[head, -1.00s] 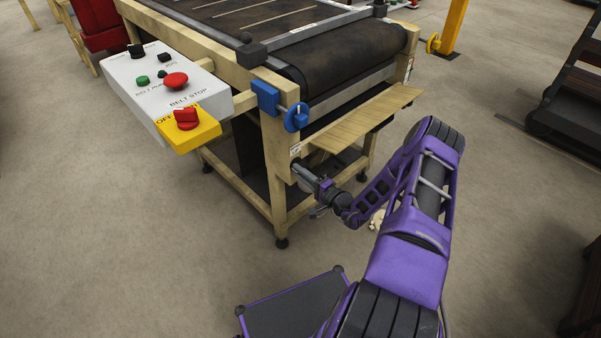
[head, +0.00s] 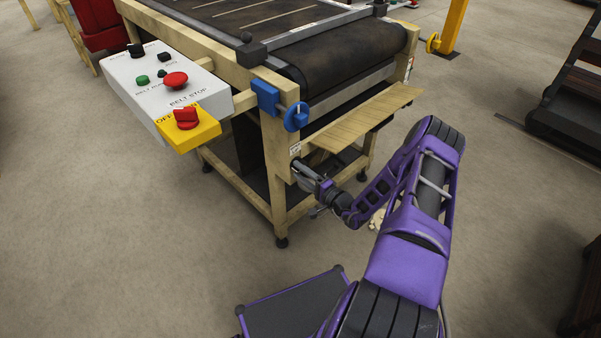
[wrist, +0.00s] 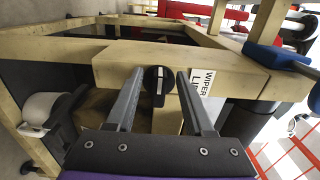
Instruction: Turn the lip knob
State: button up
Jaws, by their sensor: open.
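The lip knob (wrist: 158,82) is a round black knob with a white mark, on the wooden frame beside a label (wrist: 201,84) reading "WIPER LI…", partly covered by a finger. My gripper (wrist: 160,74) is open, with one finger on each side of the knob in the wrist view. I cannot tell whether either finger touches it. In the head view my gripper (head: 301,170) is at the front corner leg of the machine, below the wooden shelf, and the knob is hidden there.
Above my gripper are a blue handwheel (head: 296,117) and a blue block (head: 264,97) on the frame. A wooden shelf (head: 365,118) juts out just right of it. A control box (head: 150,77) with a yellow end and red switch stands out at left.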

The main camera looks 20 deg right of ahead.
jog(key=p+v, duration=0.1)
jog(key=v, duration=1.6)
jog(key=shift+s, duration=0.1)
